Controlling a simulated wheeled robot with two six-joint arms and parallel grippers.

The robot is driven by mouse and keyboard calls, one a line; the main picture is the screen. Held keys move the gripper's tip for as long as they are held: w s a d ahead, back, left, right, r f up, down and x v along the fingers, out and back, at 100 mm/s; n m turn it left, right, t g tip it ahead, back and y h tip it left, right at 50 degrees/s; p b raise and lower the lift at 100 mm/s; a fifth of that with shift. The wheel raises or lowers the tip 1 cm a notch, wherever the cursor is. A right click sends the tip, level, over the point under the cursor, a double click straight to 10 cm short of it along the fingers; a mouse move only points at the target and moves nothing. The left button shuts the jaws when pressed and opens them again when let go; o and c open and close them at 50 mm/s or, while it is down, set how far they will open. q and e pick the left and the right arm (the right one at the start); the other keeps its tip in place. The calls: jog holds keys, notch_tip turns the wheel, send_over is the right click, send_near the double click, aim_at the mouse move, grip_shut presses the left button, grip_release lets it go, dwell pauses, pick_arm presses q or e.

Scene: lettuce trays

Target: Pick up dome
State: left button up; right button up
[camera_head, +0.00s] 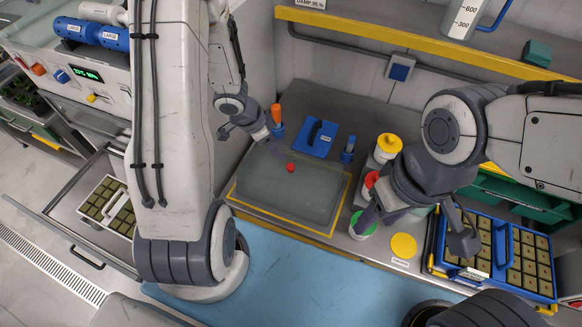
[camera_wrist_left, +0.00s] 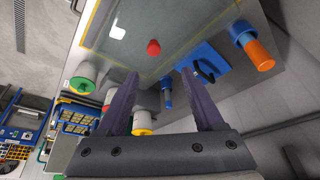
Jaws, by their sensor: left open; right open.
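The dome (camera_head: 300,190) is a clear, greyish rectangular cover with a red knob (camera_head: 290,168) on top. It sits on a yellow-edged base on the grey counter. In the left wrist view the dome (camera_wrist_left: 185,30) and its red knob (camera_wrist_left: 153,47) lie beyond my fingertips. My left gripper (camera_head: 277,146) is over the dome's back left part, apart from the knob; its two open, empty fingers (camera_wrist_left: 160,78) show in the wrist view. My right gripper (camera_head: 418,225) is open, above the counter between the lidded jars and the blue tray.
Jars with yellow (camera_head: 388,144), red (camera_head: 371,180) and green (camera_head: 363,223) lids stand right of the dome. A blue block (camera_head: 318,138) and an orange-handled tool (camera_head: 276,113) are behind it. A blue tray (camera_head: 507,290) of plugs is at right; a yellow disc (camera_head: 403,245) lies in front.

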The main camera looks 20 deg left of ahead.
pick_arm(q)
jog(key=b, duration=0.2)
send_near(290, 166)
jog(key=shift+w+d+f, duration=0.1)
jog(key=shift+w+f, duration=0.2)
jog(key=shift+f, duration=0.25)
jog(key=shift+w+f, duration=0.3)
jog(key=shift+f, duration=0.3)
jog(key=x, duration=0.1)
jog(key=b+x, duration=0.1)
jog(key=x, duration=0.2)
jog(key=shift+s+d+f+b, duration=0.25)
jog(key=shift+f+b, duration=0.05)
jog(key=shift+b, duration=0.1)
jog(key=shift+w+d+f, duration=0.15)
jog(key=shift+f, duration=0.3)
grip_shut()
